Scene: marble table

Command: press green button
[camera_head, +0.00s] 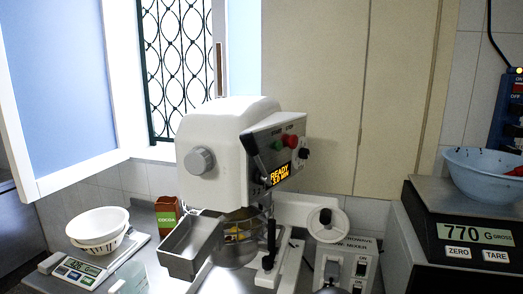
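The green button (278,146) is on the slanted side panel of a white mixer head (228,128), left of a larger red button (291,141). An amber display (279,175) below them reads "READY" with a smaller second line. A dark lever (256,158) is at the panel's left edge, and black knobs (303,153) are at its right. The green button is small and unobstructed; I cannot tell if it is pressed in. My gripper is not in view.
A metal chute (190,246) juts out below the mixer head, beside a bowl (238,252) behind wire guards. Scales hold white bowls (98,225) at left and a blue bowl (484,172) at right.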

